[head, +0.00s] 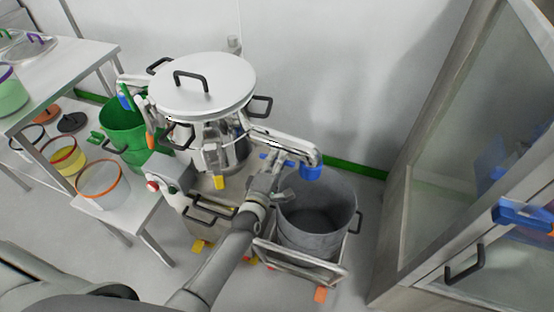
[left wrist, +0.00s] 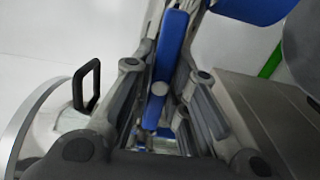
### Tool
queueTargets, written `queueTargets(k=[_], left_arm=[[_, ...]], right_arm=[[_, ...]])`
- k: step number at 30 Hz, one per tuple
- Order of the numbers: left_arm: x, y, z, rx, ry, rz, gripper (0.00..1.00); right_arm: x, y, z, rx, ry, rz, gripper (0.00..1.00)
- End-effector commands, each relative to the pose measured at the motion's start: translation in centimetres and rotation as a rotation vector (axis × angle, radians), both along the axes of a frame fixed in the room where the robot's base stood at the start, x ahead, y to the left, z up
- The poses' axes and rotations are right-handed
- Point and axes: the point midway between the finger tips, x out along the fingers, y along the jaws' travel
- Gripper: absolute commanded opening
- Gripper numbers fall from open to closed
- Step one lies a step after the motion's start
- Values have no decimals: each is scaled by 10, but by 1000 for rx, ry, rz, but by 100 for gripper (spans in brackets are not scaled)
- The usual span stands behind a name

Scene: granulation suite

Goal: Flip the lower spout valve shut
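The granulator (head: 205,95) stands at the wall under a round steel lid. Its lower spout (head: 295,147) reaches right and ends in a blue mouth (head: 312,172) above a grey bin. A blue valve lever (head: 264,156) shows on this spout. In the left wrist view the lever (left wrist: 172,42) runs lengthwise between my left fingers, past a round pivot. My left gripper (head: 268,182) is just below the spout, its fingers on both sides of the lever; whether they press on it is unclear. My right gripper is not in view.
The grey bin (head: 318,243) stands on a wheeled cart (head: 300,262) right of my left arm. A green bucket (head: 128,146) stands at the left spout. Tables with tubs are at left. A glass-fronted cabinet (head: 445,140) bounds the right side.

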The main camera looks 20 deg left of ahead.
Motion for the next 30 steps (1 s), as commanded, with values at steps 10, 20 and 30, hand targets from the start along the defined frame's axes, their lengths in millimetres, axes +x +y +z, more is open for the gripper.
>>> queueTargets(k=[10,20,30], left_arm=[[0,0,0,16,-1,0,0],[0,0,0,184,-3,0,0],[0,-1,0,499,-15,-1,0]], right_arm=[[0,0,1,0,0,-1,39],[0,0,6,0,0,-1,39],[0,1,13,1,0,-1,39]])
